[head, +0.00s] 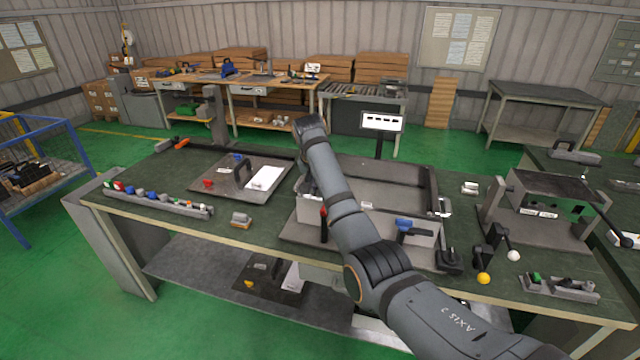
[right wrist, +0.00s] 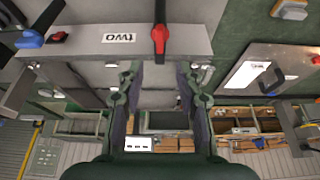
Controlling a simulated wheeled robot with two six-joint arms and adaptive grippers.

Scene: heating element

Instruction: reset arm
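My right arm (head: 345,215) reaches up from the bottom right of the head view, across the front of a grey box-like fixture (head: 425,240) on the green-topped workbench. Its gripper is hidden in the head view. In the right wrist view my right gripper (right wrist: 158,85) is open, its two fingers apart with nothing seen held. A red-handled lever (right wrist: 160,42) stands just beyond the fingertips, against a grey panel (right wrist: 75,42) with an inverted "two" label. The lever's red part also shows in the head view (head: 323,211), beside my arm. My left gripper is not in view.
A blue handle (head: 404,223) is on the fixture's front. A plate (head: 215,185) with a black handle lies to the left, behind a strip of small coloured parts (head: 150,197). Ball-ended levers (head: 484,278) and a grey stand (head: 550,190) are at right.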

